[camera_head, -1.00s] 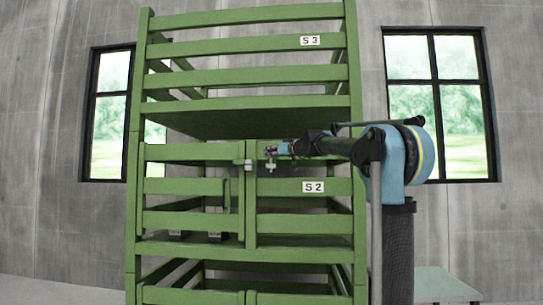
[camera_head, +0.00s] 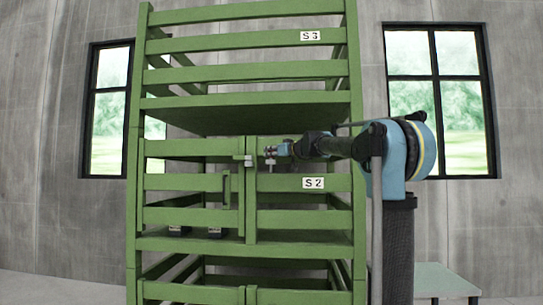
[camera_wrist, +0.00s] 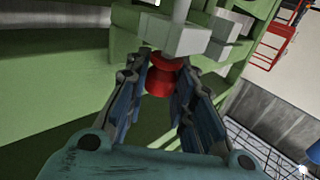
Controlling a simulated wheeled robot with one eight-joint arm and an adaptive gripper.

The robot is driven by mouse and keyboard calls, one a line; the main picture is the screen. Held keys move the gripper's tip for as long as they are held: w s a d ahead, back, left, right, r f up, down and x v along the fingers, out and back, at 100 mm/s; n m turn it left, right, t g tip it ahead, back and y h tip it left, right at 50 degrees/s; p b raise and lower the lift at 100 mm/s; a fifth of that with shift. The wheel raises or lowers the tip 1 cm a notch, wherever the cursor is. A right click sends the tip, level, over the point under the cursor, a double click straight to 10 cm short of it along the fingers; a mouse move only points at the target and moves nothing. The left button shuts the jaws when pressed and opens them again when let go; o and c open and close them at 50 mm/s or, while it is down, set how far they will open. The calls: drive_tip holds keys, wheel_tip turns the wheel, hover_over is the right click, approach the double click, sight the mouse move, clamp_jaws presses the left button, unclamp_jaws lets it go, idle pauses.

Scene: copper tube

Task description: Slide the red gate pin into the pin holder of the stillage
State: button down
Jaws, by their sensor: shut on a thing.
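The red gate pin (camera_wrist: 160,78) shows as a red knob between my gripper's fingers in the wrist view. My gripper (camera_wrist: 157,92) is shut on it. A grey metal bracket (camera_wrist: 183,38) with a vertical rod stands just beyond the knob, on the green stillage (camera_wrist: 125,25). It looks like the pin holder. I cannot tell whether the pin's shaft is inside it. In the head view my gripper (camera_head: 276,150) is small, at the top rail of the gate marked S2, right of the grey fitting (camera_head: 248,160) on the gate's middle post.
The green stillage (camera_head: 245,105) fills the middle, with shelves and slatted gates close around my gripper. Small dark-topped blocks (camera_head: 215,232) lie on the shelf at the left. A low table (camera_head: 445,280) stands at the lower right.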

drive_tip(key=shift+f, duration=0.4)
drive_tip(key=c, duration=1.3)
unclamp_jaws()
drive_tip(key=v, duration=1.2)
drive_tip(key=shift+f, duration=0.1)
